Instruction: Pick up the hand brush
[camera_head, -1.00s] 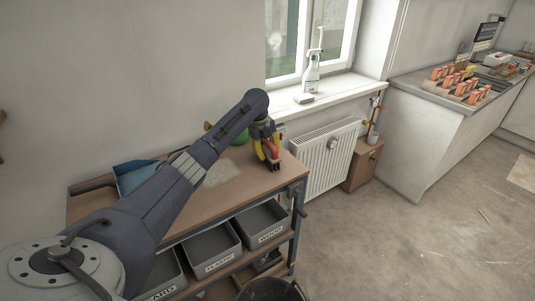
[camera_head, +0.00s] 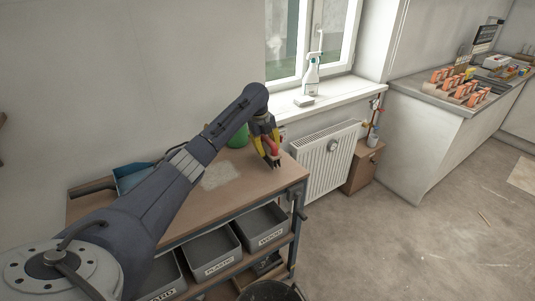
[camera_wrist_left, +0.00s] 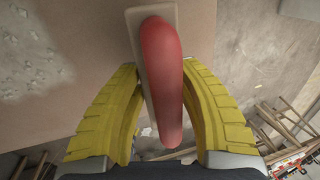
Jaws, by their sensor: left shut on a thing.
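The hand brush (camera_wrist_left: 160,75) shows in the left wrist view as a rounded red handle over a long, pale beige body. Its bristles are hidden from this angle. My left gripper (camera_head: 273,160), with yellow fingers, is shut on it near the right end of the workbench. In the left wrist view the yellow fingers (camera_wrist_left: 160,115) stand on both sides of the handle. In the head view only a little red shows between the fingers. I cannot tell whether the brush touches the bench top. My right gripper is not in view.
The workbench (camera_head: 250,183) carries pale debris (camera_head: 221,174), a blue dustpan (camera_head: 130,178) at the left and a green object (camera_head: 238,136) partly behind my arm. Grey bins (camera_head: 211,251) sit below. A radiator (camera_head: 325,160) stands right of the bench. Open floor lies further right.

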